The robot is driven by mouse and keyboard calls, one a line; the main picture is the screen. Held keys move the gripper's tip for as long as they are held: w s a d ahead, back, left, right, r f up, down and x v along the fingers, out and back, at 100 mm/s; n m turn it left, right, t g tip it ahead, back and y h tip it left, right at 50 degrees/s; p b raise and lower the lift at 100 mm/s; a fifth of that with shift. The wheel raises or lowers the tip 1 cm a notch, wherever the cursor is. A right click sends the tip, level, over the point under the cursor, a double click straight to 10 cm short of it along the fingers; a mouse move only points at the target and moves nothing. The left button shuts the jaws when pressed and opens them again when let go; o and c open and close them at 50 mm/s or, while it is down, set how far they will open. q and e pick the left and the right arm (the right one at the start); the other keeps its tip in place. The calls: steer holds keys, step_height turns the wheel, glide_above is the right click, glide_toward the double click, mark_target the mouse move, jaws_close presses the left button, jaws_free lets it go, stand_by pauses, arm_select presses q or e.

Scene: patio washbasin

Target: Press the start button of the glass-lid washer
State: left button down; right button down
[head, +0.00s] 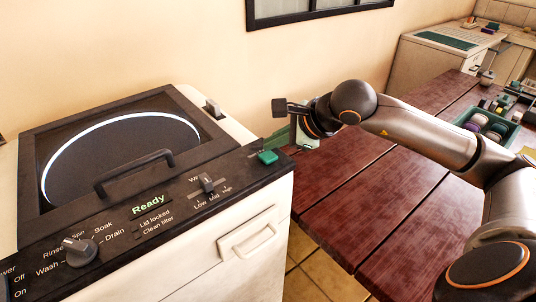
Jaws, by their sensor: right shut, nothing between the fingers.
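The washer (150,190) stands at the left, with a dark top, a round glass lid (120,150) that is closed, and a black control panel. The panel display reads "Ready" (148,204). A green button (268,157) sits at the panel's right end; it looks like the start button. My right gripper (280,107) is shut and empty. It shows above and slightly right of the green button, apart from it, with its arm reaching in from the right. My left gripper is out of view.
A pale cabinet (425,65) stands behind.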

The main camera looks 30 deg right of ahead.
mark_target(273, 157)
steer(key=shift+f, duration=0.15)
stand_by(0.8)
steer(key=shift+f+b, duration=0.3)
steer(key=shift+b, duration=0.35)
steer(key=shift+f+b, duration=0.55)
steer(key=shift+b, duration=0.1)
stand_by(0.4)
steer(key=shift+r, duration=0.1)
stand_by(0.7)
steer(key=shift+r+p, duration=0.6)
steer(key=shift+r, duration=0.25)
steer(key=shift+r+p, duration=1.85)
steer(key=shift+r, duration=0.75)
